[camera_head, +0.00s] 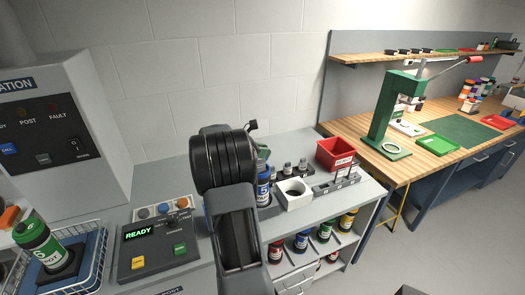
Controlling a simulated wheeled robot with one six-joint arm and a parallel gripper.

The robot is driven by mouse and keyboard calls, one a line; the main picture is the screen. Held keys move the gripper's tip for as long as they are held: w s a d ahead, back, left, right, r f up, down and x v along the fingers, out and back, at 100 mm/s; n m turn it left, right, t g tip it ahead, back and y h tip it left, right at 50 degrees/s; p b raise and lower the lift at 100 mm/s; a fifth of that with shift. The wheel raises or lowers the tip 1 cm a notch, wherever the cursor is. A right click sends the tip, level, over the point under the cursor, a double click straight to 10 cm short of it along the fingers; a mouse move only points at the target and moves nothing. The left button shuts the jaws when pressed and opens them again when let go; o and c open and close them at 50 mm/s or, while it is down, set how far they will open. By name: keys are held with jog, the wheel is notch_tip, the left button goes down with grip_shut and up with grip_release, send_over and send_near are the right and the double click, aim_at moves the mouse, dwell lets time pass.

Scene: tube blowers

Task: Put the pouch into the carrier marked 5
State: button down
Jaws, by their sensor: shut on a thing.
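No pouch shows in this view. My arm's dark wrist (223,160) fills the middle and hides my gripper's jaws and anything in them. A green carrier-like canister (33,236) with a black cap and a white label stands tilted in the picture at the far left, on a dark base. A blue canister (263,188) with a white label stands partly behind my wrist. Several capped canisters, among them a red (275,252), a blue (301,241), a green (324,231) and a yellow one (347,221), stand on the shelf under the counter.
A wire basket (97,267) surrounds the green canister's base. A control panel (160,248) reads READY. A white block with a round hole (293,203), a grey rack (336,187) and a red bin (337,152) stand on the counter. A wooden bench (405,168) is at right.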

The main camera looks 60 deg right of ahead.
jog(key=shift+f+b, duration=1.1)
jog(key=shift+f, duration=0.9)
jog(key=c, duration=1)
grip_release()
jog(key=b+v, duration=0.2)
jog(key=v, duration=1.2)
jog(key=shift+d, duration=0.1)
